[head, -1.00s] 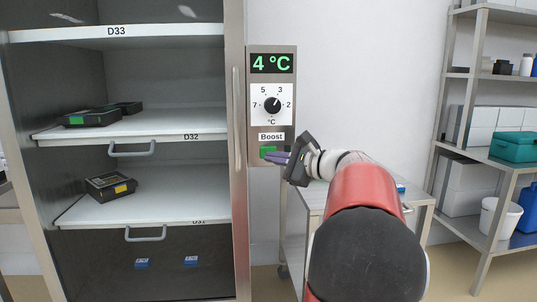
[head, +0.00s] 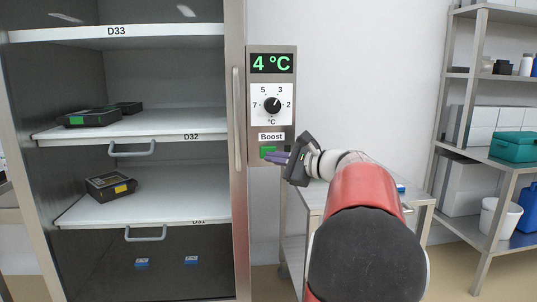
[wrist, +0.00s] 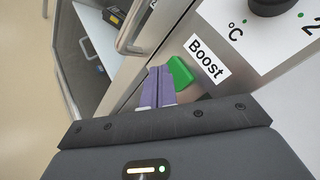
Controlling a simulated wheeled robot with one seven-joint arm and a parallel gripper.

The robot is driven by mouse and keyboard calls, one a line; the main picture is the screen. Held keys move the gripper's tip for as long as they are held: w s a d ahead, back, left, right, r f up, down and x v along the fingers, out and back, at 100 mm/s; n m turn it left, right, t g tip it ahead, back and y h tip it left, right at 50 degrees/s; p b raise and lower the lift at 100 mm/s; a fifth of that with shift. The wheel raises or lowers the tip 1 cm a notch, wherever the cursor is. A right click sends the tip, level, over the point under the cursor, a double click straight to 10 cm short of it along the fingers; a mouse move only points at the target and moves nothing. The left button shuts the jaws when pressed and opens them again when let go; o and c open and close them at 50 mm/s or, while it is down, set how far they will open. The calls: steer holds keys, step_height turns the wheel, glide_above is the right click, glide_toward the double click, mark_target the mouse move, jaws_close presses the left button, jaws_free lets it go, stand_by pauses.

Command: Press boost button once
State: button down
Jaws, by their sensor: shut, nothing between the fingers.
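The green Boost button (head: 267,151) sits on the steel control panel (head: 285,153) below a white "Boost" label (head: 271,137). In the wrist view the button (wrist: 181,71) stands next to the "Boost" label (wrist: 207,60). My gripper (head: 268,155) has its purple fingers shut with nothing between them. The fingertips (wrist: 160,70) are right at the button's lower side, overlapping it in the head view. I cannot tell for sure whether they touch it.
Above the button are a dial (head: 272,105) and a display (head: 272,63) reading 4 °C. An open cabinet with shelves (head: 150,213) and a vertical handle (head: 238,118) is on the left. A steel cart (head: 313,198) stands below my arm.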

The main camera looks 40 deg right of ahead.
steer(key=shift+w, duration=0.1)
steer(key=shift+w+d, duration=0.2)
steer(key=shift+w, duration=0.05)
stand_by(0.3)
steer(key=shift+w+d+p, duration=0.25)
steer(key=shift+w+p, duration=0.2)
stand_by(0.6)
stand_by(0.4)
steer(key=shift+s+a+b, duration=0.45)
steer(key=shift+s+b, duration=0.05)
steer(key=shift+s, duration=0.3)
steer(key=shift+s+a+b, duration=0.35)
steer(key=shift+s+a, duration=0.1)
steer(key=shift+s, duration=0.25)
steer(key=shift+s+a+b, duration=0.4)
steer(key=shift+s+a, duration=0.05)
steer(key=shift+s, duration=0.3)
steer(key=shift+s+a+b, duration=0.35)
steer(key=shift+s+a, duration=0.1)
steer(key=shift+s, duration=0.25)
